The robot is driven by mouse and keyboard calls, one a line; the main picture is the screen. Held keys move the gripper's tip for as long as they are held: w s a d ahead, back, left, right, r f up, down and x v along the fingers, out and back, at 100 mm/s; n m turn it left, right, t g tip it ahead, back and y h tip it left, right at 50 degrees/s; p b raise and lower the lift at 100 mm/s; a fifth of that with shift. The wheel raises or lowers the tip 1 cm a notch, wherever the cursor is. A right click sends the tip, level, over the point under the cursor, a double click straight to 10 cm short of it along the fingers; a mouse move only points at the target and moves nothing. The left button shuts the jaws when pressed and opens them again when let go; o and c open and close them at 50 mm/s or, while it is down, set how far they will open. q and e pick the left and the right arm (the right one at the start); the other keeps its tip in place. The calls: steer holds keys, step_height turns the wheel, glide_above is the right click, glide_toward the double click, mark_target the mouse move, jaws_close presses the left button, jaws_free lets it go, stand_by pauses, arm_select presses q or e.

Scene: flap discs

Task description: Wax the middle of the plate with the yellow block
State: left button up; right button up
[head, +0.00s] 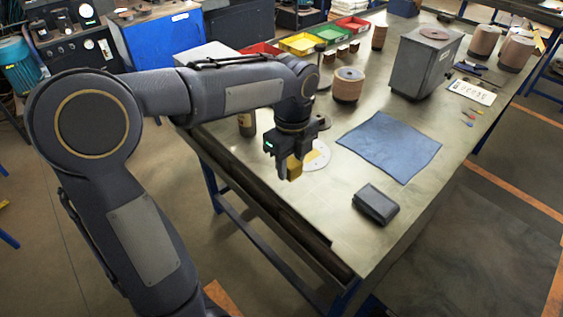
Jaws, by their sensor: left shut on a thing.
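My left gripper (284,172) reaches in from the left over the near left part of the workbench. It is shut on the yellow block (295,168), which shows between and just past its fingers. A pale round plate (319,157) lies on the bench right behind and beside the gripper, and the gripper hides part of it. I cannot tell whether the block touches the plate. My right gripper is not in view.
A blue cloth (388,147) lies flat right of the plate, with a dark box (376,204) in front of it. A dark bottle (246,125) stands behind the gripper. A disc stack (348,87), a grey machine (424,65) and coloured bins (302,43) stand farther back.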

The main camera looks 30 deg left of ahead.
arm_select(q)
steer(key=p, duration=0.5)
glide_above(327, 193)
steer(key=s, duration=0.1)
steer(key=shift+w+p, duration=0.35)
steer(key=shift+w, duration=0.15)
steer(key=shift+f+b, duration=3.7)
steer(key=shift+f, duration=2.25)
steer(key=shift+f+b, duration=0.3)
steer(key=shift+f, duration=0.3)
steer(key=o, duration=0.6)
steer(key=shift+c, duration=0.2)
steer(key=shift+r, duration=0.15)
